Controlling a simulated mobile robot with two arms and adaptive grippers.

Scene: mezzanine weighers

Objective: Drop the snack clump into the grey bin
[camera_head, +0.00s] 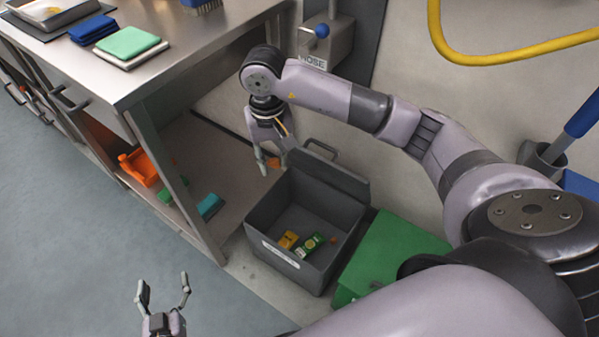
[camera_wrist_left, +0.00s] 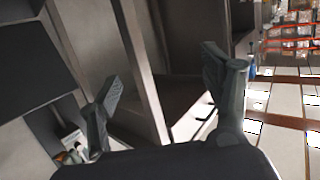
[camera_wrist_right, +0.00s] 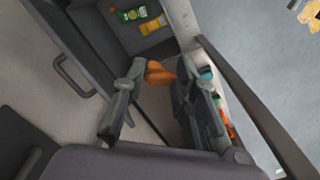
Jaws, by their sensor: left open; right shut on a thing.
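The snack clump (camera_wrist_right: 159,73) is a small orange-brown lump. My right gripper (camera_wrist_right: 150,90) is shut on it; in the head view the clump (camera_head: 274,162) shows at the fingertips of my right gripper (camera_head: 267,163). They hang beside the back left rim of the grey bin (camera_head: 262,217), not over its middle. The bin is open, its lid tilted back. It holds a yellow packet (camera_head: 288,239), a green packet (camera_head: 310,244) and a small orange-brown piece (camera_head: 333,240). My left gripper (camera_head: 163,290) is open and empty, low at the front left.
A green-lidded bin (camera_head: 394,255) stands right of the grey bin. A steel table (camera_head: 150,75) with cloths is at left; its lower shelf holds an orange item (camera_head: 140,167) and a teal one (camera_head: 210,206). The floor at left is clear.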

